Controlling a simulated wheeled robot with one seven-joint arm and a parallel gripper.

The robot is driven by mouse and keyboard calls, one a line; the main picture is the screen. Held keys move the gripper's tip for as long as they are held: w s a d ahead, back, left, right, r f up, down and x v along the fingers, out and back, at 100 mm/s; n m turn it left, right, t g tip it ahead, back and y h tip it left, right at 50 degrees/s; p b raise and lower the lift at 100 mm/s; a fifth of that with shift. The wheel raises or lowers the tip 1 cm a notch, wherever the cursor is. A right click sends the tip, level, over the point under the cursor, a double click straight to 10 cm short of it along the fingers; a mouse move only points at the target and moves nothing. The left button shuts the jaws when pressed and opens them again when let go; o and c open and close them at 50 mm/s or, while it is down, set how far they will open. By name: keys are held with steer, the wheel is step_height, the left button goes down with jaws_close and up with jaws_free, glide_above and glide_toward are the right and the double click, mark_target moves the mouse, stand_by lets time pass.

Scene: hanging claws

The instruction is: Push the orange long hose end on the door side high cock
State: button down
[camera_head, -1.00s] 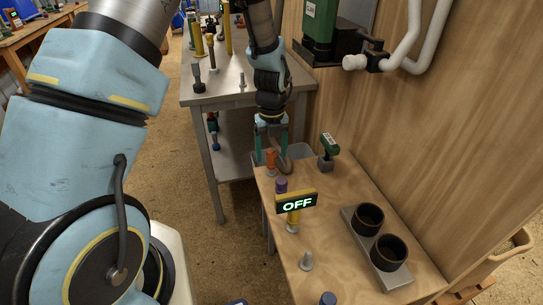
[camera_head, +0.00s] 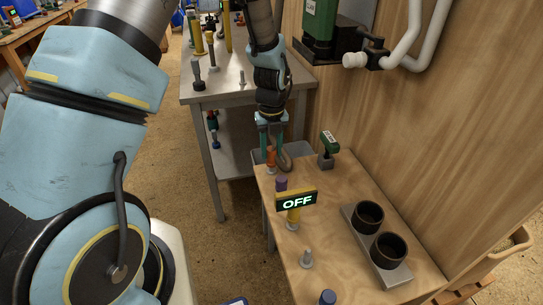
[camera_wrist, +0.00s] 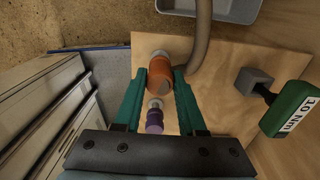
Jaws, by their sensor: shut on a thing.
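My gripper (camera_head: 272,149) points down at the far end of the wooden bench. In the wrist view, its fingers (camera_wrist: 162,80) are shut on an orange cylindrical piece (camera_wrist: 158,72), which also shows in the head view (camera_head: 271,157). The orange piece has a pale metal part at one end. A grey-brown hose (camera_wrist: 202,38) curves close beside the right finger and shows in the head view (camera_head: 286,163). I cannot tell whether the hose joins the orange piece. I cannot tell which fitting is the door side high cock.
An OFF sign (camera_head: 296,201), a green tool (camera_head: 328,143) and two dark cups (camera_head: 369,215) are near. A wooden wall (camera_head: 450,110) rises at right.

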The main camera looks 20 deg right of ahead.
mark_target(272, 149)
step_height(272, 149, up, 10)
steer(key=shift+r+b, duration=0.1)
steer(key=shift+b, duration=1)
steer(key=c, duration=1.1)
jaws_free()
jaws_close()
